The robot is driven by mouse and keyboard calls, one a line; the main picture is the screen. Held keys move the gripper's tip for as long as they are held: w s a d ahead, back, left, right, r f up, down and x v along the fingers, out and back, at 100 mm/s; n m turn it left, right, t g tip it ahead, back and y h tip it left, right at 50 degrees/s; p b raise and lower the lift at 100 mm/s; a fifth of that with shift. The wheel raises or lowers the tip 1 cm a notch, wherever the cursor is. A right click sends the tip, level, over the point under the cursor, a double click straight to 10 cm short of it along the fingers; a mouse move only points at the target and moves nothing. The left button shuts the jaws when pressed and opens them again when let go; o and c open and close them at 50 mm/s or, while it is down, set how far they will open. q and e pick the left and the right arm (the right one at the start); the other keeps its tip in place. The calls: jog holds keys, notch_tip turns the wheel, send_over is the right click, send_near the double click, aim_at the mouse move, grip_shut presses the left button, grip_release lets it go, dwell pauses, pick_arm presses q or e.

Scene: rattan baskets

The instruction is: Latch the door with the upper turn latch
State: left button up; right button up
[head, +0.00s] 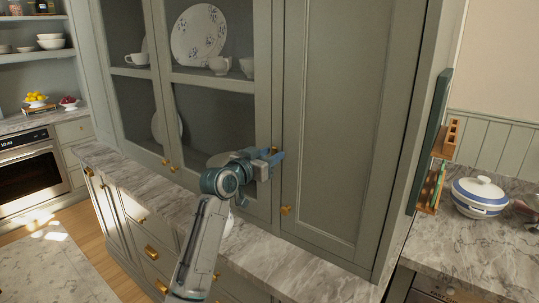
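The grey-green cabinet door (345,110) on the right has a solid panel and stands flush with the frame, as far as I can tell. A small brass piece (273,150), probably the upper turn latch, shows at the door's left edge, partly hidden by my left gripper (279,158). A lower brass turn latch (285,210) sits on the same edge and is in plain view. My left gripper's blue fingers are at the upper brass piece. I cannot tell whether they touch it or how far apart they are. My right gripper is out of view.
Glazed doors (220,100) with dishes behind them are left of the solid door. A marble counter (300,265) runs below. A lidded white and blue pot (480,195) and a wooden rack (440,165) are at the right. Floor shows at the lower left.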

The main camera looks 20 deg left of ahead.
pick_arm(q)
grip_shut()
